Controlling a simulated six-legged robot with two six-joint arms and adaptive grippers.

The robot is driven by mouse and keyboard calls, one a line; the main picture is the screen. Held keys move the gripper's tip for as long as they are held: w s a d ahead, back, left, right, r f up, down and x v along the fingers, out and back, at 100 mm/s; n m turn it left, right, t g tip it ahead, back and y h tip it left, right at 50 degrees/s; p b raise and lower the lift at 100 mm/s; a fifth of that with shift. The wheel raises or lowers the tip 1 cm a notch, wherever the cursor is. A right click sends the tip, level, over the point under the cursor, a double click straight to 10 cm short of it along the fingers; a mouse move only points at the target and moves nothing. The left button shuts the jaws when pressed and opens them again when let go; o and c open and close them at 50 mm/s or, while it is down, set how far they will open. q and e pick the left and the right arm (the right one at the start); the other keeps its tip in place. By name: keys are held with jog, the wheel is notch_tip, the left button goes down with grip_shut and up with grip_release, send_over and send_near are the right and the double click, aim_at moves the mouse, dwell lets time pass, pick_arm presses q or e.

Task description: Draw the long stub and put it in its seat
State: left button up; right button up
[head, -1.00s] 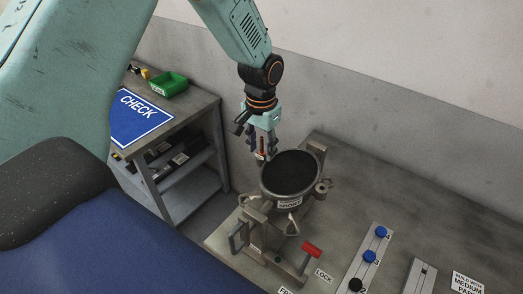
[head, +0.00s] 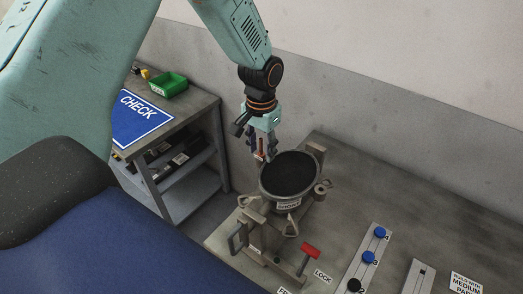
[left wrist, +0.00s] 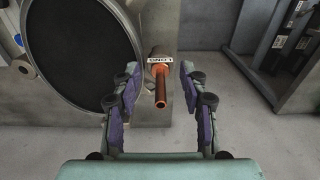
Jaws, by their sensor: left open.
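The long stub is a copper-coloured tube (left wrist: 160,88) at the centre of the left wrist view, its base beside an upside-down "LONG" label (left wrist: 160,60). My left gripper (left wrist: 160,74) is open, with one finger on each side of the stub and visible gaps between. In the head view this gripper (head: 265,152) points down at the back left rim of a round, dark-topped vessel (head: 290,176). A label on the vessel's front appears to read "SHORT". I cannot identify the stub's seat. My right gripper is not in view.
The vessel's fixture stands on a grey bench (head: 400,200) with a red-handled lever (head: 311,251) near a "LOCK" label. Blue knobs (head: 381,232) sit on a strip at right. A side shelf unit (head: 190,125) carries a "CHECK" mat and green bin (head: 169,85). A wall stands behind.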

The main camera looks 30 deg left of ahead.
aim_at(260, 139)
pick_arm(q)
jog(key=shift+a+p, duration=0.1)
jog(key=shift+p, duration=0.2)
dwell(0.4)
grip_shut()
dwell(0.3)
jog(key=shift+r, duration=0.1)
jog(key=shift+s+r, duration=0.1)
jog(key=shift+r, duration=2.8)
